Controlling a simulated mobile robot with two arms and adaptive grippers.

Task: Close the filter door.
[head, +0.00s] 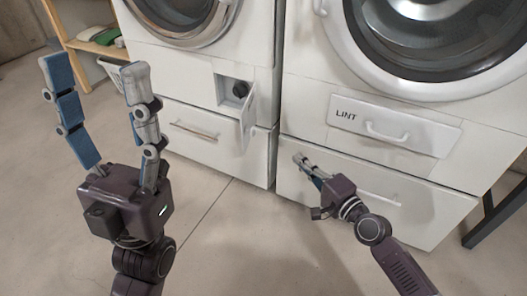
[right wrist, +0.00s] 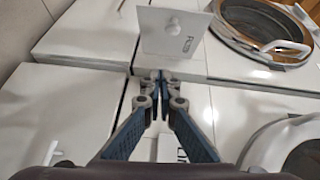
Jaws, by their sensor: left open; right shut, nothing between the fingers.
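The filter door (head: 247,122) is a small white flap on the lower front of the left machine. It stands open, swung out at the right side of a square recess with a dark round knob (head: 240,89). In the right wrist view a white panel marked PUSH, apparently this door (right wrist: 160,32), stands just beyond my fingertips. My right gripper (head: 301,160) is shut and empty, to the right of and below the door in the head view; contact cannot be seen. My left gripper (head: 93,75) is open and empty, raised well to the left of the door.
The right machine has a closed LINT panel (head: 392,125) above a wide lower drawer (head: 350,186). A drawer with a handle (head: 195,131) lies below the recess. A wooden shelf (head: 80,45) stands at the back left, and a dark table leg (head: 495,215) at the right. The floor in front is clear.

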